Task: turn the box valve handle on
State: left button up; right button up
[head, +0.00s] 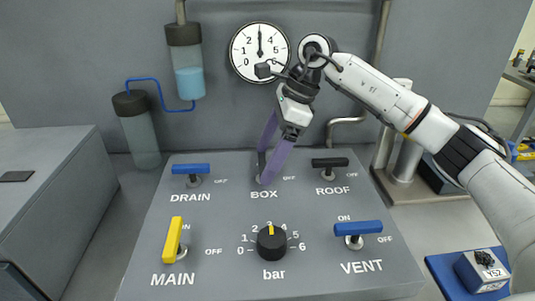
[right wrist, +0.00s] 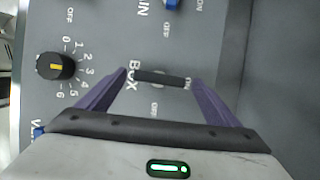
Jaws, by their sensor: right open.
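The box valve handle (right wrist: 160,78) is a dark bar in the right wrist view, above the BOX lettering on the grey panel (right wrist: 110,25). Its long side points towards its ON mark, and its OFF mark lies to one side. My right gripper (right wrist: 161,77) is open, with one purple finger near each end of the bar; I cannot tell whether they touch it. In the head view my right gripper (head: 262,168) reaches down to the BOX valve and mostly hides the handle. My left gripper is not in view.
Nearby are the blue DRAIN handle (head: 191,169), black ROOF handle (head: 330,162), yellow MAIN handle (head: 172,239), blue VENT handle (head: 358,228) and bar knob (head: 271,243). A round gauge (head: 260,52) and pipes stand behind. The panel's front is clear of loose things.

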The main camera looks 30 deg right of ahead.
jog(key=v, duration=1)
jog(key=shift+r, duration=0.15)
